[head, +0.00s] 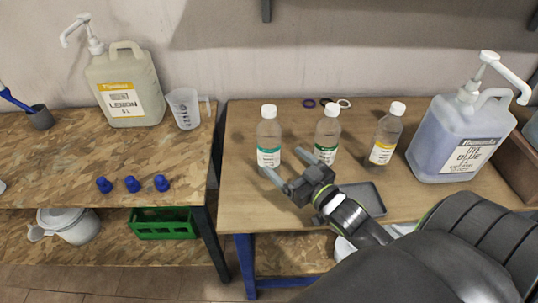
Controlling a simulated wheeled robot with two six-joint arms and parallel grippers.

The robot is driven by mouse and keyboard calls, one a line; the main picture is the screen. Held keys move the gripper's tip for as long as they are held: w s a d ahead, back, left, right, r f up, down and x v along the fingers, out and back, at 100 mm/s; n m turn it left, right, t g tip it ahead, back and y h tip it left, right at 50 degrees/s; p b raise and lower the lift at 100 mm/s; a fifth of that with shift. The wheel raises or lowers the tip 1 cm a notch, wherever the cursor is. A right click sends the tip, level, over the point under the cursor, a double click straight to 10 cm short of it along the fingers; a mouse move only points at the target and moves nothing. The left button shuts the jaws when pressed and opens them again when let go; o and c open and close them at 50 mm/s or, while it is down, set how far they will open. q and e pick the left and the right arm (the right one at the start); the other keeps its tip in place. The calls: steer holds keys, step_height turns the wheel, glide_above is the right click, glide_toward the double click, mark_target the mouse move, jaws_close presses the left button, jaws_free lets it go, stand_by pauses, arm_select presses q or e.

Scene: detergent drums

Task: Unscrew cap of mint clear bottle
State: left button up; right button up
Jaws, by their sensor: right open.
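Three clear bottles with white caps stand upright on the right table. The left bottle (269,137) has a teal label, the middle bottle (327,132) a green one, and the right bottle (386,136) a yellow one. The label text is too small to read, so I cannot tell which is mint. All three caps are on. My right gripper (287,161) is open and empty, its fingertips in front of the left and middle bottles. One finger overlaps the lower edge of each label in the picture; contact is unclear. My left gripper is out of view.
A grey tray (362,199) lies partly behind my right arm. Coloured rings (326,102) lie at the back. A blue pump drum (462,136) stands at right. The left table holds a lemon drum (124,87), a measuring jug (184,108) and blue caps (132,184).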

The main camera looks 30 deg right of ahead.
mark_target(275, 152)
steer(key=w, duration=0.5)
steer(key=shift+w+a, duration=0.2)
steer(key=shift+w, duration=0.05)
steer(key=w, duration=0.2)
steer(key=w+r, duration=0.1)
steer(key=w, duration=0.1)
steer(key=shift+w+d, duration=0.1)
steer(key=shift+w, duration=0.55)
steer(key=c, duration=1.1)
steer(key=shift+o, duration=0.2)
step_height(275, 152, up, 10)
steer(key=shift+p, duration=0.95)
steer(key=o, duration=0.4)
steer(key=shift+c, duration=0.2)
steer(key=c, duration=0.8)
